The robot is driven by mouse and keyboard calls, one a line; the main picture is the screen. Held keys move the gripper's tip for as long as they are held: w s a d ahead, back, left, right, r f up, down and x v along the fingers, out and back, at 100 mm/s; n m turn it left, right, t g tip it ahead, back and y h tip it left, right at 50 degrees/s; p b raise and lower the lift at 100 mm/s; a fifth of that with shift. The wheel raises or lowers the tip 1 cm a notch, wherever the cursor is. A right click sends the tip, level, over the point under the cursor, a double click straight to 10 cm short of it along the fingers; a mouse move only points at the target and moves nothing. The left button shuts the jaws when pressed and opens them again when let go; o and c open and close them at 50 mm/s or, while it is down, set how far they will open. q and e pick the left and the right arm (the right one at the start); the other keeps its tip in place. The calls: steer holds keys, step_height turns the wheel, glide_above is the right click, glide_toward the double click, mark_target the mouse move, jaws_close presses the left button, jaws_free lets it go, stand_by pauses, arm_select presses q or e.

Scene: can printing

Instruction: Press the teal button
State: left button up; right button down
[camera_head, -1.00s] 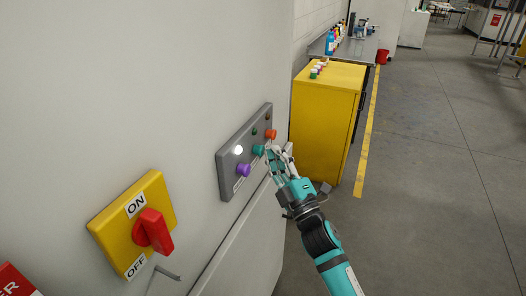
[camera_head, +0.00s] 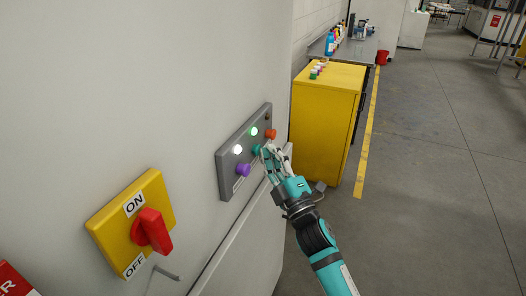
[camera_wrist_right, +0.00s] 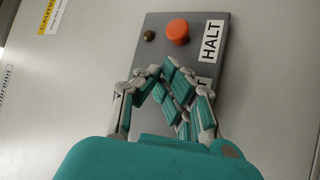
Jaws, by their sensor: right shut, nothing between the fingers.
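The teal button (camera_head: 256,149) sits in the middle of a grey panel (camera_head: 226,167) on the wall, between a purple button (camera_head: 243,170) and an orange button (camera_head: 270,134). My right gripper (camera_head: 266,148) is shut and empty, with its fingertips at the teal button; they look to be touching it. In the right wrist view the shut fingers (camera_wrist_right: 162,72) cover the teal button, and the orange button (camera_wrist_right: 177,31) shows beyond them beside a HALT label. The lamp by the teal button (camera_head: 254,131) glows green, and the lamp by the purple button (camera_head: 238,149) glows white. My left gripper is out of view.
A yellow switch plate (camera_head: 120,218) with a red ON/OFF handle (camera_head: 152,231) is on the wall at the left. A yellow cabinet (camera_head: 325,125) with several small bottles on top stands beyond the panel. The floor to the right is clear.

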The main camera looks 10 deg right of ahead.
steer(key=shift+w+a, duration=0.1)
steer(key=shift+a, duration=0.15)
stand_by(0.3)
steer(key=shift+d, duration=0.1)
steer(key=shift+s+d+p, duration=0.3)
steer(key=shift+s+d, duration=0.45)
steer(key=shift+d, duration=0.2)
steer(key=s+d, duration=0.2)
steer(key=d+p, duration=0.1)
steer(key=d, duration=0.1)
steer(key=shift+s+d, duration=0.1)
steer(key=shift+s, duration=0.3)
stand_by(0.4)
